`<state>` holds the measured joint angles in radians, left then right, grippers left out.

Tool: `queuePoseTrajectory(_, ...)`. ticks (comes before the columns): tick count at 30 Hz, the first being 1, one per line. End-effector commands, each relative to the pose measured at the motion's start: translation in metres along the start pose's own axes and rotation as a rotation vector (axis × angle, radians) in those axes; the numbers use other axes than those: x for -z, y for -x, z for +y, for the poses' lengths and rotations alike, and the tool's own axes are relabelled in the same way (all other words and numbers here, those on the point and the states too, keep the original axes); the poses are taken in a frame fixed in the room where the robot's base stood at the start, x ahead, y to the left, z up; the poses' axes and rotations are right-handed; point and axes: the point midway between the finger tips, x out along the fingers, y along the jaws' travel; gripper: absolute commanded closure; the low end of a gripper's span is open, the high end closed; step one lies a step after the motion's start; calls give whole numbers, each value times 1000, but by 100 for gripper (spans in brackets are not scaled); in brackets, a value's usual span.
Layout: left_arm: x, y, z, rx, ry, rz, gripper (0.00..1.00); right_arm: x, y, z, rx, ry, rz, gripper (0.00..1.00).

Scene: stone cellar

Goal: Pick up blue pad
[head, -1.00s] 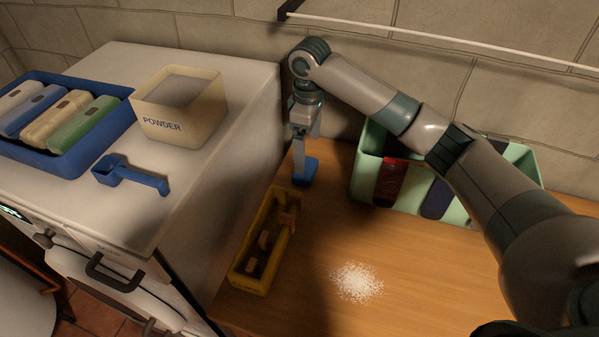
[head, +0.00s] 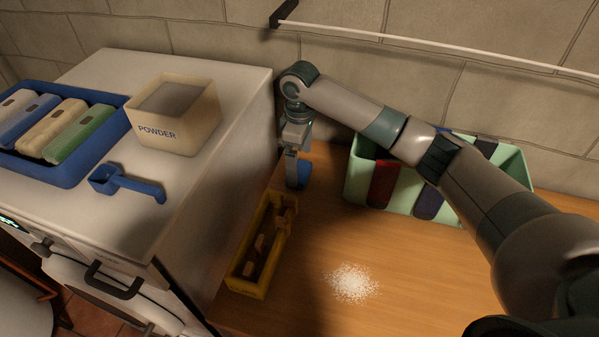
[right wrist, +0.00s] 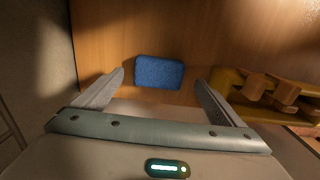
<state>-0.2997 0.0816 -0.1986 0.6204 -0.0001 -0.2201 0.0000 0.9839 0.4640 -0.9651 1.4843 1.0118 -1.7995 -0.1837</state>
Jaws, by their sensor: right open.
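The blue pad (right wrist: 159,72) lies on the wooden table in the right wrist view, ahead of and between the fingers of my right gripper (right wrist: 162,92). The fingers are open and apart from it, with nothing held. In the head view the blue pad (head: 303,174) shows beside the right gripper (head: 291,168), partly hidden by it, near the table's back left corner. My left gripper is not in view.
A yellow box (head: 249,287) with wooden blocks stands just in front of the pad. A mint green bin (head: 355,180) stands to the right, and white powder (head: 352,283) lies on the table. The white cabinet (head: 215,150) rises close on the left.

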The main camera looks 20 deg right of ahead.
Motion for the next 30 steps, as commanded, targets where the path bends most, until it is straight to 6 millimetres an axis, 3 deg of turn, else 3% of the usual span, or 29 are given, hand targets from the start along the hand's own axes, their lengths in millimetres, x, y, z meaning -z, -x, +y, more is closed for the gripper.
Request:
queuePoseTrajectory(3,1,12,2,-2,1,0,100,1,-12,1,2,-1,-3,8)
queuePoseTrajectory(9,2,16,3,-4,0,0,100,1,-33,2,0,0,-1,8)
queuePoseTrajectory(24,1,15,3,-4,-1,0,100,1,-35,2,-1,1,0,8)
queuePoseTrajectory(30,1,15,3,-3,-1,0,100,1,-35,2,-1,0,0,51)
